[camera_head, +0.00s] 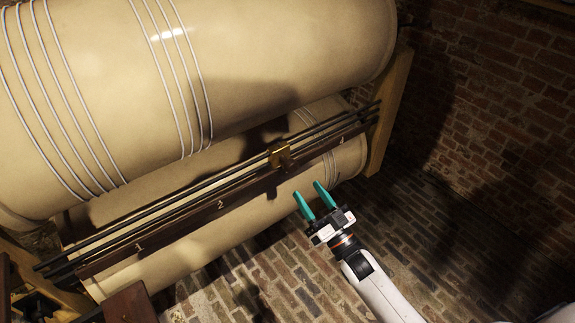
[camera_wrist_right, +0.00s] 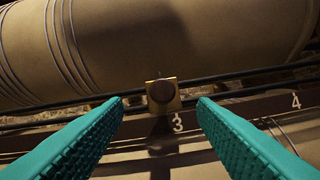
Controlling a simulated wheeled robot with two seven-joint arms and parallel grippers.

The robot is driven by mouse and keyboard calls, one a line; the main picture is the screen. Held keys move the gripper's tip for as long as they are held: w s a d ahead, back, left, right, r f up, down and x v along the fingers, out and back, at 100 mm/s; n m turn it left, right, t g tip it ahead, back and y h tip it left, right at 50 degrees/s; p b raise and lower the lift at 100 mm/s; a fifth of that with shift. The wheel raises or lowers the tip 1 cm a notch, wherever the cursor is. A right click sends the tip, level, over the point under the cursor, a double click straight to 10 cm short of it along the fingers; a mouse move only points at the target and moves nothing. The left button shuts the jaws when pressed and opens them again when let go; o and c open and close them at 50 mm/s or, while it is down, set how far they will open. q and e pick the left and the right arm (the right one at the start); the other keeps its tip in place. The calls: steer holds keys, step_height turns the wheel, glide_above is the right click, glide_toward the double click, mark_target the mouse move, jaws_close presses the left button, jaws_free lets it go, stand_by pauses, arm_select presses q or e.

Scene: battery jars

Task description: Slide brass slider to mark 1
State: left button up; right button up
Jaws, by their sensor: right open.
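The brass slider (camera_head: 280,155) sits on dark parallel rails (camera_head: 190,192) in front of a wooden scale board (camera_head: 185,222). In the right wrist view the slider (camera_wrist_right: 163,92) is a square brass block with a round dark knob, just above and slightly left of mark 3 (camera_wrist_right: 177,125). Mark 1 (camera_head: 138,245) is toward the board's left end, with mark 2 (camera_head: 220,203) between it and the slider. My right gripper (camera_head: 307,189) is open, its teal fingers pointing at the slider from the front, apart from it. My left gripper is out of view.
Large cream cylinders (camera_head: 270,60) wound with pale wire lie above and below the rails. A wooden post (camera_head: 390,112) stands at the right end. A dark wooden block (camera_head: 130,303) is at the lower left. Brick floor (camera_head: 430,235) lies open at the right.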

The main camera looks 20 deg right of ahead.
mark_target(294, 170)
steer(key=b+x, duration=0.1)
steer(key=x, duration=0.8)
steer(key=shift+w+d+f, duration=0.1)
steer(key=shift+w+f, duration=0.05)
steer(key=shift+w, duration=0.05)
jaws_close()
